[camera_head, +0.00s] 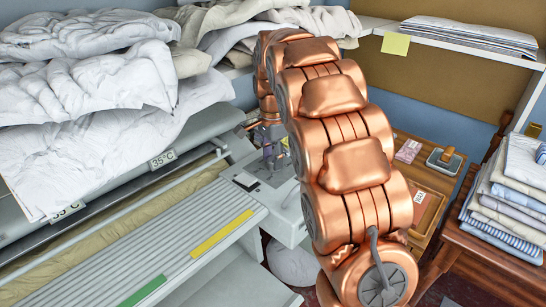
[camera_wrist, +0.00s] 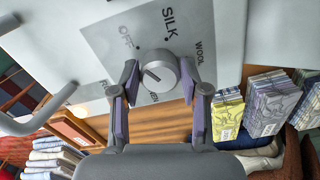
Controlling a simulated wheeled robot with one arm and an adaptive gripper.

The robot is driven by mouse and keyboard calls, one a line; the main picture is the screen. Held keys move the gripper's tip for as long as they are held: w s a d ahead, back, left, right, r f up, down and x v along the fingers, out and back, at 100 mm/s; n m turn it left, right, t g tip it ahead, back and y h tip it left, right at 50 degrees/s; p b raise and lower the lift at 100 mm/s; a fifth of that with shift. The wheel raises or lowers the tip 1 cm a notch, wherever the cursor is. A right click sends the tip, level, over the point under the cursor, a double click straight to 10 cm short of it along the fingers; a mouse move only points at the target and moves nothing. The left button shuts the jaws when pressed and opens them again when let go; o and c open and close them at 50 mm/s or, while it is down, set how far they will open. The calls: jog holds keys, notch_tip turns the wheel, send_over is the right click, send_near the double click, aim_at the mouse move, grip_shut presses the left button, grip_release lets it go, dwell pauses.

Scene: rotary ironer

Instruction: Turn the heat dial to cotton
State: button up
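The heat dial (camera_wrist: 157,72) is a round silver knob on a grey label plate (camera_wrist: 105,42) in the wrist view. SILK, WOOL and OFF are readable around it; a lower label ending in "EN" and one at the left are partly covered by my fingers. A dark mark shows on the knob's face, but its exact setting is unclear. My gripper (camera_wrist: 159,82) is open, with one purple-padded finger on each side of the dial and small gaps apparent. In the head view my gripper (camera_head: 268,150) is over the ironer's control panel (camera_head: 257,187); my arm hides much of it.
The ironer's slatted board (camera_head: 130,250) and piled white linen (camera_head: 85,90) are at the left. A wooden cabinet (camera_head: 425,178) and stacked folded cloths (camera_head: 510,190) stand at the right. A grey curved handle (camera_wrist: 35,115) is left of the plate.

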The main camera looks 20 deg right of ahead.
jog(key=o, duration=0.3)
jog(key=shift+o, duration=0.2)
